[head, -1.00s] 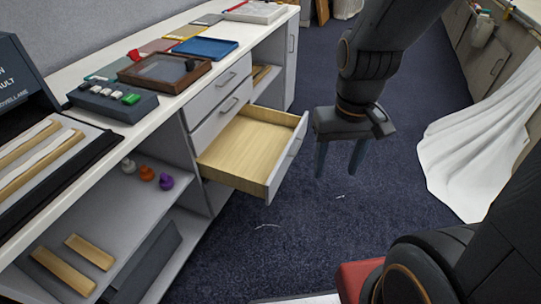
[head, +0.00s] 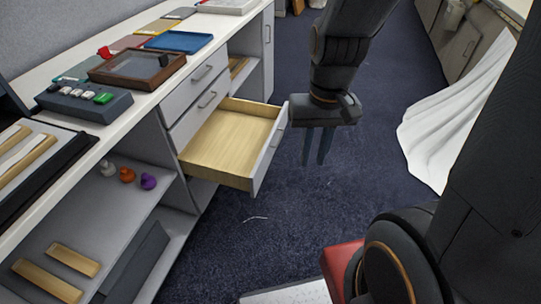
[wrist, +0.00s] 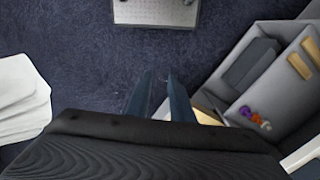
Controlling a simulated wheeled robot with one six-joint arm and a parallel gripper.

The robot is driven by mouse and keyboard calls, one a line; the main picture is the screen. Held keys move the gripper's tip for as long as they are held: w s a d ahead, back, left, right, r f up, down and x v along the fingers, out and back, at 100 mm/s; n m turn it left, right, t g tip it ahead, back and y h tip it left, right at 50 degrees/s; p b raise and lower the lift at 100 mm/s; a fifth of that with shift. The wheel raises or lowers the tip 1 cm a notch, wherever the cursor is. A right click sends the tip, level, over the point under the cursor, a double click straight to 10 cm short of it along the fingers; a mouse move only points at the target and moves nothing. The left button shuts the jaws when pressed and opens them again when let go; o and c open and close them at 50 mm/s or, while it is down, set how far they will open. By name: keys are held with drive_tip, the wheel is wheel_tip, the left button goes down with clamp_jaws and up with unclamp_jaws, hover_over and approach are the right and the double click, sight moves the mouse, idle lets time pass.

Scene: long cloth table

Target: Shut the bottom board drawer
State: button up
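The bottom drawer (head: 268,155) of the grey cabinet is pulled well out, its pale wooden inside empty. The two drawers above it (head: 208,93) are shut. My gripper (head: 314,162) points down over the carpet, to the right of the drawer front and apart from it. Its two dark fingers stand apart with nothing between them, also in the wrist view (wrist: 160,76). In the wrist view a small pale wooden part of the drawer (wrist: 207,117) shows beside the right finger; my gripper body hides the rest.
The long white tabletop (head: 120,118) above carries a blue tray (head: 180,41), a brown framed box (head: 138,68) and a dark button box (head: 84,103). Open shelves left of the drawer hold small figures (head: 127,174). A white cloth (head: 455,125) hangs at right. Carpet between is clear.

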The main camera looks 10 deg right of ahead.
drive_tip(key=f+m, duration=0.1)
drive_tip(key=f, duration=0.1)
drive_tip(key=w+f+m+y+b, duration=0.1)
drive_tip(key=w+f+m+g+y+b, duration=0.1)
drive_tip(key=f+m, duration=0.1)
drive_tip(key=shift+w+a+f, duration=0.2)
drive_tip(key=shift+a+f, duration=0.15)
clamp_jaws()
drive_tip(key=w+d+f+m+t+y+b, duration=0.3)
drive_tip(key=w+f+m+b, duration=0.1)
drive_tip(key=w+f+m, duration=0.55)
drive_tip(key=w+d+f+m+t+y+b, duration=0.3)
drive_tip(key=w+f+m+b, duration=0.2)
drive_tip(key=w+f+m, duration=0.45)
approach(260, 165)
drive_tip(key=x, duration=0.5)
drive_tip(key=shift+s+d+f, duration=0.1)
drive_tip(key=shift+f, duration=0.2)
drive_tip(key=shift+a, duration=0.3)
drive_tip(key=shift+w, duration=0.25)
